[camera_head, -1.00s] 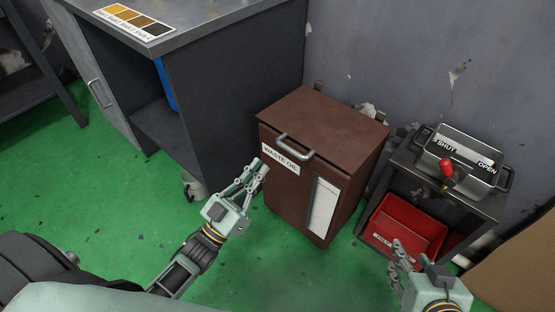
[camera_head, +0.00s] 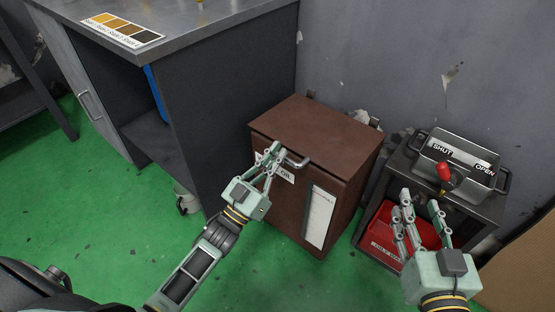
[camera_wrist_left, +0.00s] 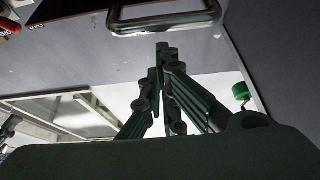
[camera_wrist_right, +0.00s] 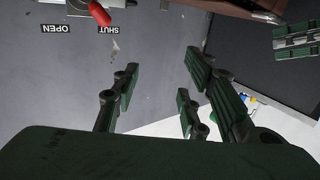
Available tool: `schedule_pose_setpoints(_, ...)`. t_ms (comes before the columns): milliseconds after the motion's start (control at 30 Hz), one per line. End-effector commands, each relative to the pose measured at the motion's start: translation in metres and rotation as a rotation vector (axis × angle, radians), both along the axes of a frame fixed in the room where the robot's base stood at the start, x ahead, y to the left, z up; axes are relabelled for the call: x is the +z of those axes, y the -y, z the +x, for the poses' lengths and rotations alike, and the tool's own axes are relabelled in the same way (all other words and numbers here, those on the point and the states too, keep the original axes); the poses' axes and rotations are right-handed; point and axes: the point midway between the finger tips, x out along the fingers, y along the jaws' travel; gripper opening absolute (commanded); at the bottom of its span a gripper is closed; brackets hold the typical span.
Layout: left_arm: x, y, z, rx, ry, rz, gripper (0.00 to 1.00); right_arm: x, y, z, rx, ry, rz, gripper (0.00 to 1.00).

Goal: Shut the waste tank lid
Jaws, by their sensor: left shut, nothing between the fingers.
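The brown waste oil tank stands in the middle of the head view, and its lid (camera_head: 322,128) lies flat, or nearly flat, across the top. A metal bar handle (camera_head: 299,163) sticks out at the lid's front. My left gripper (camera_head: 276,148) is shut and empty, with its fingertips at the left end of the handle; I cannot tell whether they touch. In the left wrist view the handle (camera_wrist_left: 165,27) is just beyond the closed fingertips (camera_wrist_left: 166,48). The gripper covers part of the WASTE OIL label. My right gripper (camera_head: 421,200) is open and empty, right of the tank.
A metal box (camera_head: 455,158) with a red-knobbed lever (camera_head: 444,171) and SHUT and OPEN labels stands on a dark stand at the right. A red bin (camera_head: 382,232) sits below it. A grey workbench (camera_head: 235,90) stands left of the tank. Green floor in front is clear.

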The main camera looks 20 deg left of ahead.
Motion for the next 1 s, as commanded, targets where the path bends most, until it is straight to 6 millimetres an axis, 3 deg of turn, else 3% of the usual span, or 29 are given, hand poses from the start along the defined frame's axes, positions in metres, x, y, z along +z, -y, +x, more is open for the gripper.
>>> schedule_pose_setpoints(200,-0.004,0.0,0.0,0.0,0.002,-0.001,0.0,0.011,-0.002,0.001,0.003,0.055,0.014,0.4)
schedule_pose_setpoints(600,-0.007,0.0,0.0,0.0,0.001,0.0,0.0,0.014,-0.002,0.002,0.004,0.072,0.018,0.4)
schedule_pose_setpoints(1000,-0.032,-0.001,-0.003,0.0,0.002,-0.001,0.0,0.082,-0.009,-0.008,0.024,0.406,0.107,0.4)
